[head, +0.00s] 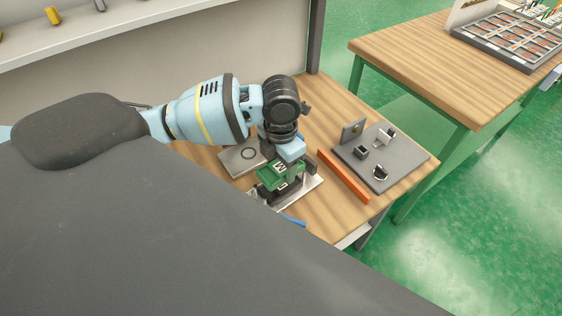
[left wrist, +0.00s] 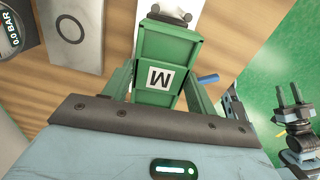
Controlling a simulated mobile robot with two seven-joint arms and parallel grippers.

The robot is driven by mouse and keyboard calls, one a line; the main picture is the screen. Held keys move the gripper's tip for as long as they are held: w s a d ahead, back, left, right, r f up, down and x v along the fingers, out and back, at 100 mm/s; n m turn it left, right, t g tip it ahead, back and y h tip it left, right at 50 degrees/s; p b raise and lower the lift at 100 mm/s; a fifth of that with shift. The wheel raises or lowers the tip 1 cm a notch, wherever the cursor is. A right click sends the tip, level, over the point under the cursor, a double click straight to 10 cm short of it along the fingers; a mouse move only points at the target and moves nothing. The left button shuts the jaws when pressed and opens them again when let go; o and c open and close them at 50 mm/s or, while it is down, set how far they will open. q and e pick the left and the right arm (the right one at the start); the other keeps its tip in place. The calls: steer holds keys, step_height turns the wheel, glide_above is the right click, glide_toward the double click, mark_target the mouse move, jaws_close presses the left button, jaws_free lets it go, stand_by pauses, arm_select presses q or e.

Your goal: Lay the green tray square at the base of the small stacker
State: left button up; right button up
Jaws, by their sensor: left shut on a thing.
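The green tray (head: 270,181) has a white label with a black letter, which shows large in the left wrist view (left wrist: 148,47). My left gripper (left wrist: 160,90) is shut on the tray, with a finger at each side of it. It holds the tray over a pale metal plate (head: 313,188) on the wooden bench, which seems to be the small stacker's base. A dark block (left wrist: 168,15) stands beyond the tray. I cannot tell whether the tray touches the plate. My right gripper (left wrist: 290,97) shows in the left wrist view, with its fingers apart and empty.
A grey plate with a ring mark (head: 240,160) lies left of the tray. An orange bar (head: 343,176) and a dark fixture plate (head: 405,155) lie to the right. A blue handle (left wrist: 208,79) is close beside the tray. Another bench (head: 420,60) stands behind.

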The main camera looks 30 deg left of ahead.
steer(key=shift+w+d+r, duration=0.1)
steer(key=shift+w+r, duration=0.05)
stand_by(0.8)
arm_select(q)
steer(key=shift+p, duration=0.35)
arm_select(e)
steer(key=shift+w+r, duration=0.35)
steer(key=shift+r, duration=0.05)
stand_by(0.5)
arm_select(q)
steer(key=shift+f+b, duration=0.85)
steer(key=shift+f, duration=1.75)
arm_select(e)
steer(key=shift+s+f+g, duration=0.3)
steer(key=shift+s+f, duration=0.95)
steer(key=shift+f, duration=0.2)
arm_select(q)
steer(key=o, duration=1.4)
steer(key=shift+c, duration=0.2)
steer(key=shift+r, duration=0.15)
arm_select(e)
steer(key=shift+w+r, duration=0.1)
arm_select(q)
step_height(320, 180, up, 7)
steer(key=shift+r, duration=0.35)
arm_select(e)
steer(key=shift+w+a+r, duration=0.2)
steer(key=shift+w+r, duration=0.1)
steer(key=shift+r, duration=0.05)
